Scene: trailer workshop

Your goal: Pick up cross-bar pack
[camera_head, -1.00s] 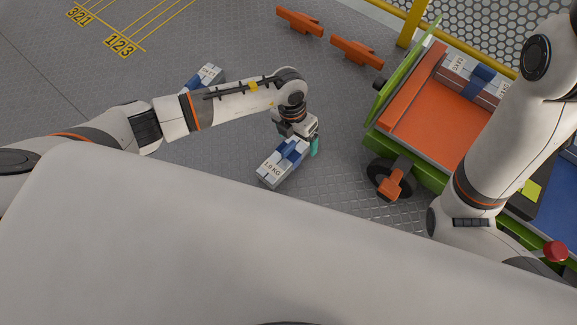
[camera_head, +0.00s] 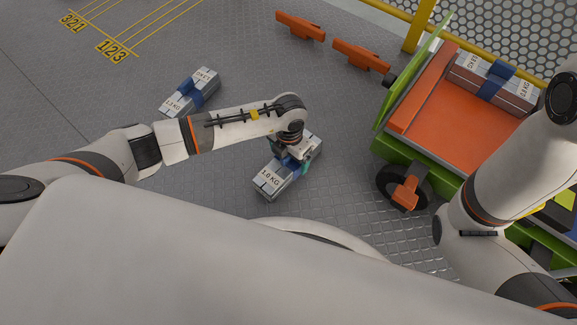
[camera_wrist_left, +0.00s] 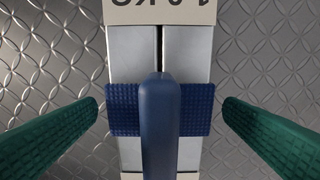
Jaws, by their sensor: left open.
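A cross-bar pack (camera_head: 267,182) of silvery bars, with a "1.0 KG" label and a blue band, lies on the metal floor under my left gripper (camera_head: 297,164). In the left wrist view the pack (camera_wrist_left: 190,55) runs up the middle, with its blue handle (camera_wrist_left: 159,125) standing over the blue band. The green fingers of my left gripper (camera_wrist_left: 160,135) are apart, one on each side of the handle, touching neither it nor the pack. A second similar pack (camera_head: 206,82) lies on the floor farther left. My right gripper is not in view; only my right arm shows.
A green trailer with an orange bed (camera_head: 440,120) stands at the right, bearing another pack (camera_head: 519,92). Its wheel (camera_head: 388,187) is near the pack on the floor. Two orange blocks (camera_head: 300,25) (camera_head: 361,55) lie at the back.

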